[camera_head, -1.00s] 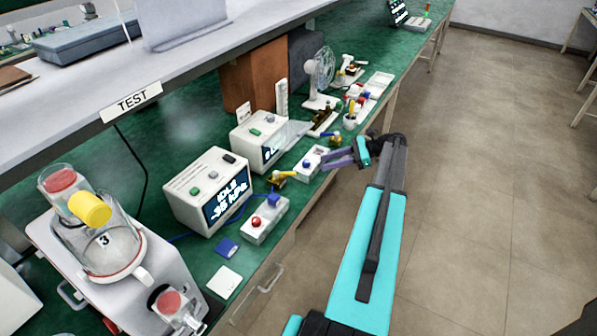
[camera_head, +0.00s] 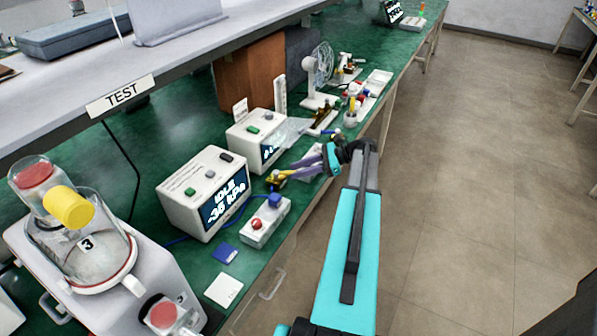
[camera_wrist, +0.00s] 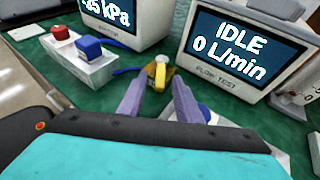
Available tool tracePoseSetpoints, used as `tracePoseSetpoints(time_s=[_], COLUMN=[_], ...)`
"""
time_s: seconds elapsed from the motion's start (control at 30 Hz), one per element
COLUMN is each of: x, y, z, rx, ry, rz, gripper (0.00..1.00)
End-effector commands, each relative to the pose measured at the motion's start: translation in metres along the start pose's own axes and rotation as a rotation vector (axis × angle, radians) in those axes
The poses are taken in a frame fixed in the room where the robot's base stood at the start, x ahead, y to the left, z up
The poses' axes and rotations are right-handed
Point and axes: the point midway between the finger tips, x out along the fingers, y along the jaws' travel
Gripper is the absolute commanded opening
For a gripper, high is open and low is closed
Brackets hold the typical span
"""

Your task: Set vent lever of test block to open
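A brass fitting with a yellow lever (camera_head: 276,183) sits on the green bench, and it also shows in the wrist view (camera_wrist: 160,73). I see no label naming it as the test block or its vent lever. My gripper (camera_head: 284,174) has purple fingers, open and reaching toward the fitting from the right. In the wrist view, my gripper (camera_wrist: 158,88) has the yellow lever just beyond and between its fingertips. I cannot tell whether they touch it. The fitting's lower part is partly hidden by the fingers in the head view.
A white box with red and blue knobs (camera_head: 262,228) stands close to the fitting. Behind it are an IDLE kPa meter (camera_head: 185,208) and a flow test meter (camera_wrist: 240,50). Another white box is partly hidden by my gripper. A fan (camera_head: 318,75) stands farther back.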

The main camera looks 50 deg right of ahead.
Motion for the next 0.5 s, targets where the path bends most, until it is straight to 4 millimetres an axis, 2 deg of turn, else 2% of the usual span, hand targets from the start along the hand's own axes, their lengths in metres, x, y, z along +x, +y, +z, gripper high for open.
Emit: tracePoseSetpoints(time_s=[0.3,0.5], x=[-0.0075,-0.0096], y=[-0.001,-0.0013], z=[-0.0033,-0.0042], rx=[0.005,0.006], ry=[0.0,0.0], rz=[-0.011,-0.014], gripper=[0.31,0.0])
